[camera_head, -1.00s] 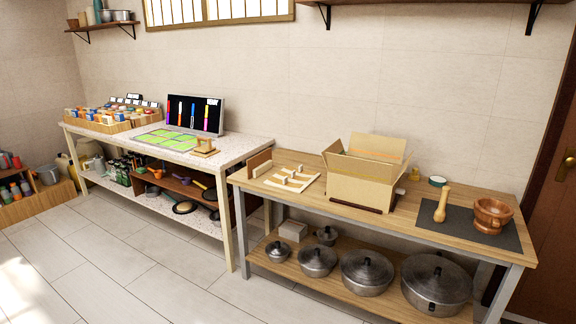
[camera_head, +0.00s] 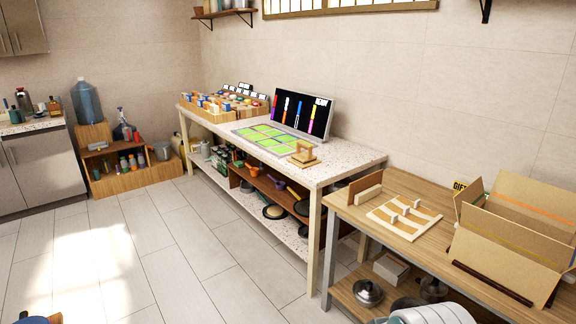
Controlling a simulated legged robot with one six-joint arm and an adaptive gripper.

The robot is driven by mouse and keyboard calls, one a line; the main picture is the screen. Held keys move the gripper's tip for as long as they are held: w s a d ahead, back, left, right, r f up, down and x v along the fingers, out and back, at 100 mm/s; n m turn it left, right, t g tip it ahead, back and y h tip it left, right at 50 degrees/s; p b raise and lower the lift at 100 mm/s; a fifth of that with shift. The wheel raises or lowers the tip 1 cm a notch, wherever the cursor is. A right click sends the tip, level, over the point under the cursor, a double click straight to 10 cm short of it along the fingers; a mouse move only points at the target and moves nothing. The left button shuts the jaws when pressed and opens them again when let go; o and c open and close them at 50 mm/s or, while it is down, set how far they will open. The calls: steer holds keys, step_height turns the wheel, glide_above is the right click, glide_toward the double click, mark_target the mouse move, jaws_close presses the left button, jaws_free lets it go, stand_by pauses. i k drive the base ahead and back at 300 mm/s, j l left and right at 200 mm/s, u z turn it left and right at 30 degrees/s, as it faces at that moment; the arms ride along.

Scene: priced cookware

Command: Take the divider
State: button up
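A flat cream piece with brown strips and small upright pegs (camera_head: 404,216) lies on the wooden table, left of the open cardboard box. An upright brown board with a pale block (camera_head: 362,194) stands just behind and left of it. Which of these is the divider, I cannot tell for sure. The open cardboard box (camera_head: 510,245) stands at the right, its inside mostly hidden. My gripper is not in view. A pale rounded shape at the bottom edge may be part of my arm.
The wooden table (camera_head: 440,245) has lidded pots on its lower shelf. A speckled table (camera_head: 350,160) to its left holds a screen (camera_head: 302,113), green mat (camera_head: 272,138) and filled wooden trays (camera_head: 225,103). The tiled floor (camera_head: 190,255) in front is clear.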

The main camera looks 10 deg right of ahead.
mark_target(355, 187)
steer(key=i+j+u, duration=0.1)
steer(key=i+u, duration=0.25)
steer(key=i, duration=0.4)
steer(key=i+l+u, duration=0.1)
steer(key=i+u, duration=0.25)
steer(key=i, duration=0.35)
steer(key=i+z, duration=0.4)
steer(key=i+j+z, duration=0.2)
steer(key=i+z, duration=0.2)
steer(key=i+l+z, duration=0.1)
steer(key=i+z, duration=0.15)
steer(key=z, duration=0.2)
steer(key=i+z, duration=0.3)
steer(key=z, duration=0.15)
steer(key=i+j+z, duration=0.1)
steer(key=i+z, duration=0.15)
steer(key=z, duration=0.15)
